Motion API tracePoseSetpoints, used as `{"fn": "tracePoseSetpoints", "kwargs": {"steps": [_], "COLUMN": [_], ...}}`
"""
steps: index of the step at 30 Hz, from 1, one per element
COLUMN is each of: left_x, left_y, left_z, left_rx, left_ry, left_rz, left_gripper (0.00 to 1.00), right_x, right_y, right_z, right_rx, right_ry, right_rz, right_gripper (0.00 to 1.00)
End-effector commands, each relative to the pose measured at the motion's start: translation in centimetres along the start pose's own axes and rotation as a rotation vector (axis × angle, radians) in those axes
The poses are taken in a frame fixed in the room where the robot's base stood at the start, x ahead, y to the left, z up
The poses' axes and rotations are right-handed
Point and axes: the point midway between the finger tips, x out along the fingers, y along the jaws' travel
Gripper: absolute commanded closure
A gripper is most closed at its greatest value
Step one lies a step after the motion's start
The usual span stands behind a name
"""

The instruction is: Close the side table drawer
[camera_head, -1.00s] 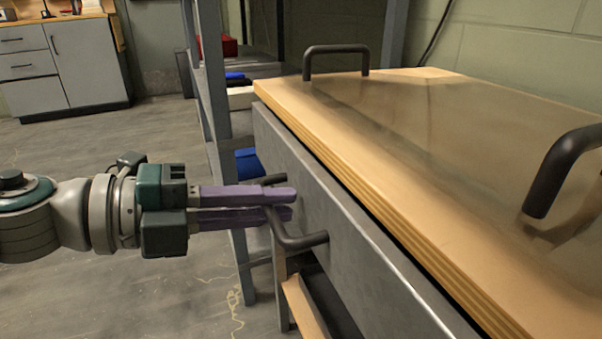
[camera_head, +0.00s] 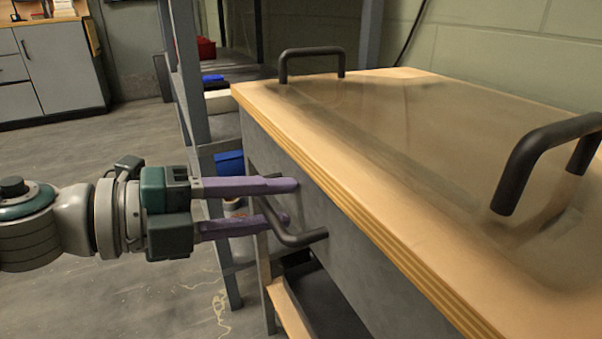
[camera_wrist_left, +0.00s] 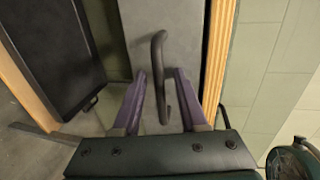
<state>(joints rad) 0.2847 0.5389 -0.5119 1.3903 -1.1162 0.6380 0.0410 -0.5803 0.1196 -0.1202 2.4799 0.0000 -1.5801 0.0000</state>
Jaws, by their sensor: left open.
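The side table (camera_head: 400,170) has a wooden top with a plywood edge. Its grey drawer front (camera_head: 345,240) sits under the top, with no clear gap showing along the edge. A dark bar handle (camera_head: 300,238) stands out from the drawer front. My left gripper (camera_head: 293,202) has purple fingers that are spread apart at the handle, with its tips close to the drawer front. In the left wrist view the handle (camera_wrist_left: 160,75) lies between the two open fingers (camera_wrist_left: 160,78). Whether the fingertips touch the drawer front, I cannot tell. My right gripper is not in view.
Two dark handles (camera_head: 312,52) (camera_head: 548,150) stand on the tabletop. A lower shelf with a dark tray (camera_head: 322,300) is below the drawer. A grey metal shelf post (camera_head: 190,90) stands behind my left gripper. Open floor lies to the left.

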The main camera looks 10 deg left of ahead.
Motion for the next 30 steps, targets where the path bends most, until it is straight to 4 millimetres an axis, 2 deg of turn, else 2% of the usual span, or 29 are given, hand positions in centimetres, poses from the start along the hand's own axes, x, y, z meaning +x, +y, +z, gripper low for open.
{"fn": "tracePoseSetpoints", "kwargs": {"steps": [5, 12, 16, 21, 30], "left_x": [-1.9, -6.9, -8.9, -10.0, -10.0], "left_y": [-0.1, -0.1, 0.0, 0.0, 0.1], "left_z": [0.0, 0.0, 0.0, -0.1, 0.0], "left_rx": [-0.001, -0.002, -0.002, 0.000, 0.000], "left_ry": [-0.001, -0.001, -0.001, 0.000, 0.000], "left_rz": [0.003, 0.006, 0.005, 0.002, 0.002], "left_gripper": [0.55, 0.55, 0.55, 0.55, 0.55], "right_x": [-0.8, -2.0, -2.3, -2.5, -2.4], "right_y": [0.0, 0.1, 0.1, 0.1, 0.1], "right_z": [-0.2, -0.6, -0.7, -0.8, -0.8], "right_rx": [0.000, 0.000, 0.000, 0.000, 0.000], "right_ry": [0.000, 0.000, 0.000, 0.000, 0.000], "right_rz": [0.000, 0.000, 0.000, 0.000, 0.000], "right_gripper": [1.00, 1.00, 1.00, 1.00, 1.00]}}
